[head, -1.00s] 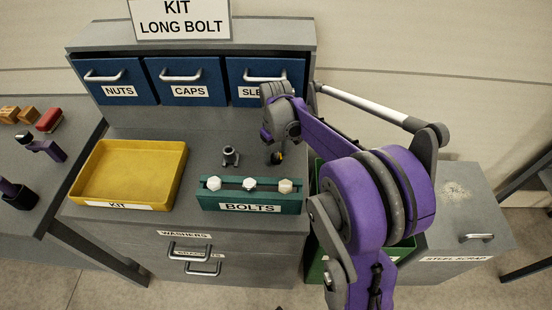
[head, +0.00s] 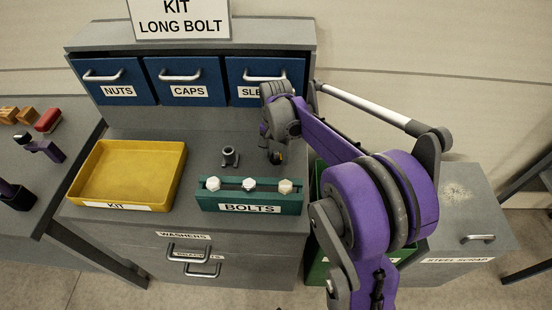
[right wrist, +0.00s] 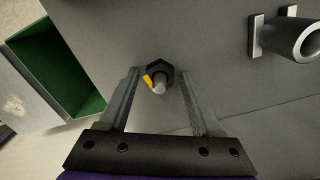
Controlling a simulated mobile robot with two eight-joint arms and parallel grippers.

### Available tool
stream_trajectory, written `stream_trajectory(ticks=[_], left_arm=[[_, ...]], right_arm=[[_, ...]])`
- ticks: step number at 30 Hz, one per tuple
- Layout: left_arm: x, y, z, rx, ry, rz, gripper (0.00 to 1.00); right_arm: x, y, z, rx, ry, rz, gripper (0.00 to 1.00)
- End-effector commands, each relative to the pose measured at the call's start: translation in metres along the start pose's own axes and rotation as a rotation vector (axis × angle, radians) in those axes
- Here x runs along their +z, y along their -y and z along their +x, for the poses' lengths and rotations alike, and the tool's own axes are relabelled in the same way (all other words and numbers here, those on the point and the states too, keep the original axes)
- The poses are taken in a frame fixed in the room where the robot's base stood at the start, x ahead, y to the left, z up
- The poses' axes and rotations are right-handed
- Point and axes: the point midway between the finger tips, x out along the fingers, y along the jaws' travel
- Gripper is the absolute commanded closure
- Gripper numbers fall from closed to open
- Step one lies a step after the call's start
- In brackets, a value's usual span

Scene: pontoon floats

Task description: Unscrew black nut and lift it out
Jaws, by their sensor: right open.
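The black nut (right wrist: 166,71) is a dark hex piece around a grey threaded post (right wrist: 159,87) in the right wrist view. A small yellow mark shows at its left side. My right gripper (right wrist: 158,76) is open, with one finger on each side of the nut and a gap on both sides. In the head view my right gripper (head: 272,149) points down at the bench behind the bolt rack, and it largely hides the nut there; a bit of yellow shows beside it. My left gripper is not in view.
A green bolt rack (head: 249,208) with white-headed bolts stands just in front. A grey pipe fitting (head: 230,156) stands left of my gripper. A yellow kit tray (head: 125,206) is farther left. Blue drawers (head: 183,80) stand behind. A green bin (right wrist: 60,70) is beside the bench.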

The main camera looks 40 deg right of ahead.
Motion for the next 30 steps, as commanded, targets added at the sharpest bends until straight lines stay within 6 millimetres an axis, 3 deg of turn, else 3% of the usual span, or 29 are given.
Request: stream_trajectory(ticks=[18, 27, 30], left_arm=[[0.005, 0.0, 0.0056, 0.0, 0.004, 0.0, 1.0], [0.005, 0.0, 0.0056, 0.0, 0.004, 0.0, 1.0], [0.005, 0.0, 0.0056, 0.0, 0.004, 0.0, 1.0]], right_arm=[[0.0001, -0.0001, 0.0003, 0.0, 0.0, 0.913, 0.35], [0.0, 0.0, 0.0, 0.0, 0.0, 0.969, 0.35], [0.0, 0.0, 0.0, 0.0, 0.0, 0.968, 0.53]])
